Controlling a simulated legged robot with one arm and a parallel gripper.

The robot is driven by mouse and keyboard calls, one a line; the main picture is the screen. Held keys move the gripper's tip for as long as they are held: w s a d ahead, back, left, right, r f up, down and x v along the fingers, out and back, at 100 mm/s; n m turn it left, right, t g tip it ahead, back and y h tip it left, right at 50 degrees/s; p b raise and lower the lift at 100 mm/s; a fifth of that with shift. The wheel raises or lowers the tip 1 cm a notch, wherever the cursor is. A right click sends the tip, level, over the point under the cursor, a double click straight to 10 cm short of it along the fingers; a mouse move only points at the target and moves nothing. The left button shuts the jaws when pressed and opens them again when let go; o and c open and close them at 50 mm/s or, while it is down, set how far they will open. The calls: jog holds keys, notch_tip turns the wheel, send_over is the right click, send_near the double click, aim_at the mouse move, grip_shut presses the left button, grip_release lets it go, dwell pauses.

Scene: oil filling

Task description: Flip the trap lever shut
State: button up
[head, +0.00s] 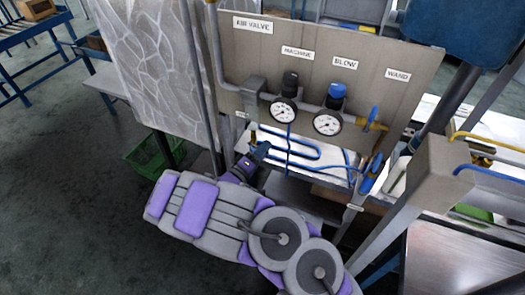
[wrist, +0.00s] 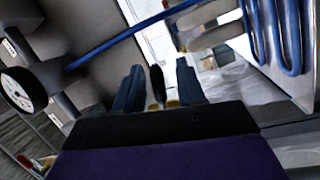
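My gripper (wrist: 158,84) is open in the wrist view, its two dark blue fingers apart. A thin dark upright piece, which looks like the trap lever (wrist: 157,86), stands between the fingers with a gap on each side. Small brass parts (wrist: 172,103) show at its foot. In the head view my gripper (head: 259,150) is at the lower left of the valve panel, just below a small brass fitting (head: 253,140) under the grey pipe box. The lever itself is too small to make out there, and whether it is up or down is unclear.
The panel (head: 400,98) carries two gauges (head: 284,111) (head: 327,122), black and blue knobs, and labels. Blue hoses (head: 300,150) loop close to my gripper; one (wrist: 130,38) crosses the wrist view. A grey post (head: 440,180) stands at right.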

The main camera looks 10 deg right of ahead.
grip_shut()
jog(key=shift+r, duration=0.1)
jog(key=shift+r+n+t+b, duration=0.2)
jog(key=shift+r+n+t, duration=0.1)
jog(key=shift+n, duration=0.65)
jog(key=shift+r+n+t+b, duration=0.15)
jog(key=shift+r+n+t, duration=0.15)
jog(key=shift+n, duration=0.65)
grip_release()
jog(key=shift+s, duration=0.1)
